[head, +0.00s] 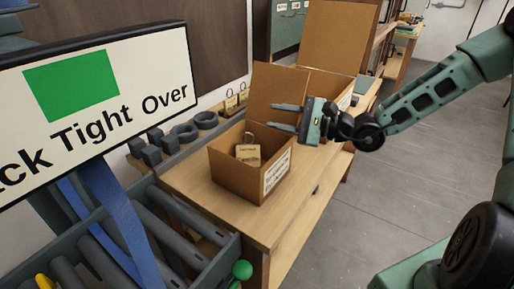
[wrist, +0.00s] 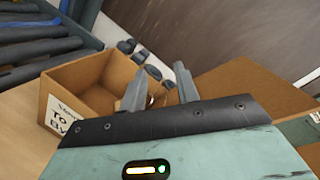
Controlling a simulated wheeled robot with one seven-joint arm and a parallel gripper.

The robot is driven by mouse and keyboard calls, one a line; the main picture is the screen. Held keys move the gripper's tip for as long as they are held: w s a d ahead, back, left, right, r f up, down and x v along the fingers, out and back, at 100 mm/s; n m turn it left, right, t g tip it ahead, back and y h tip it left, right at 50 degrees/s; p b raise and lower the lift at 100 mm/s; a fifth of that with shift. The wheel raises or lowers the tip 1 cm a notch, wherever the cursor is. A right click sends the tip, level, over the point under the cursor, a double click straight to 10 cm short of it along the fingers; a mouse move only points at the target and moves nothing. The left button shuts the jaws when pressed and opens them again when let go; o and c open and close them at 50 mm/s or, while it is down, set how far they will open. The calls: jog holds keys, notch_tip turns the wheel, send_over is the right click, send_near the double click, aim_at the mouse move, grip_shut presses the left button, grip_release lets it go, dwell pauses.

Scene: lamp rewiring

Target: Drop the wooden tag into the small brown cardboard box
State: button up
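The wooden tag (head: 247,157), pale with dark print and a string loop, is inside the small brown cardboard box (head: 235,178), near its back corner. The open-topped box stands on the wooden bench with a white label on its side; it also shows in the wrist view (wrist: 76,75). My gripper (head: 271,116) is open, its two fingers apart with nothing held between them. It is above the box's back right side, pointing left. In the wrist view the fingers (wrist: 158,85) reach over the box's edge; the tag is mostly hidden there.
A larger open cardboard box (head: 330,85) with raised flaps stands behind my gripper. More tags (head: 232,104) and dark round parts (head: 185,133) line the bench's back. A roller conveyor (head: 120,250) and a "Pack Tight Over" sign (head: 100,95) are at left.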

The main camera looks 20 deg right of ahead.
jog(key=v, duration=1.4)
jog(key=shift+b, duration=0.45)
jog(key=s+a+f+n+g+h, duration=0.1)
jog(key=s+a+f+n+g, duration=0.1)
jog(key=s+a+n+g, duration=0.45)
jog(key=s+a+f+n+g+h, duration=0.15)
jog(key=s+a+n+g, duration=0.25)
jog(key=a+g, duration=0.45)
jog(key=s+a+r+n+t+h, duration=0.1)
jog(key=s+a+n+t+h, duration=0.2)
jog(key=s+a+n+h, duration=0.4)
jog(key=s+n+h, duration=0.3)
jog(key=n+h, duration=0.1)
jog(key=n, duration=0.2)
jog(key=shift+t, duration=0.3)
jog(key=shift+s+r, duration=0.1)
jog(key=shift+r, duration=0.05)
